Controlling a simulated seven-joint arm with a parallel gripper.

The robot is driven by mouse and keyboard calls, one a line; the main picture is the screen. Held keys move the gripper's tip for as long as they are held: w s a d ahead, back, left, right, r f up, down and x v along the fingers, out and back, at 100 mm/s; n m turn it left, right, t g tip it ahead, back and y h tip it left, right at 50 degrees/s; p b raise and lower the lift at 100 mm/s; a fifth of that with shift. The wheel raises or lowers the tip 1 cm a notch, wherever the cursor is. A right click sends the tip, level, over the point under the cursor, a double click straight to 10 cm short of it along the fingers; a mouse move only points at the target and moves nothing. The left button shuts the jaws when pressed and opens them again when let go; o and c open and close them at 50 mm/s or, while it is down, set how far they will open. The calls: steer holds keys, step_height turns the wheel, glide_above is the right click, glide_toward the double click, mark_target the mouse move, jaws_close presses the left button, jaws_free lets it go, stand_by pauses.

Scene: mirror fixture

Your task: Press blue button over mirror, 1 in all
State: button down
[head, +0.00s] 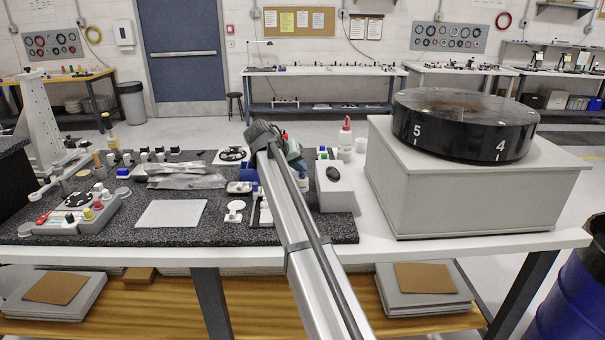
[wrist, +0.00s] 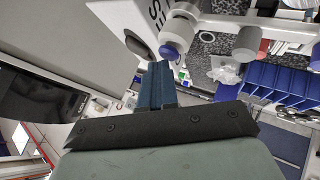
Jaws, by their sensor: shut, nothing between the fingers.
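In the wrist view my gripper (wrist: 156,72) is shut and empty, its blue fingers pressed together. Just above its tips, and to the right, is a round button with a bluish face (wrist: 170,51) on a white fixture (wrist: 220,24). I see a gap between the fingertips and that button, but cannot judge its depth. In the head view my gripper (head: 296,158) is beyond the end of my arm, mostly hidden by it, above the back of the dark speckled mat (head: 230,230). I cannot make out a mirror for certain in either view.
A white box with a black oval (head: 335,187) stands right of my arm. A grey block carries a black numbered disc (head: 466,120). A control panel (head: 75,215) lies left. Glue bottles (head: 346,137) stand behind.

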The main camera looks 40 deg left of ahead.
mark_target(300, 175)
steer(key=shift+r, duration=0.1)
stand_by(0.5)
steer(key=shift+r, duration=0.8)
steer(key=shift+r, duration=2.5)
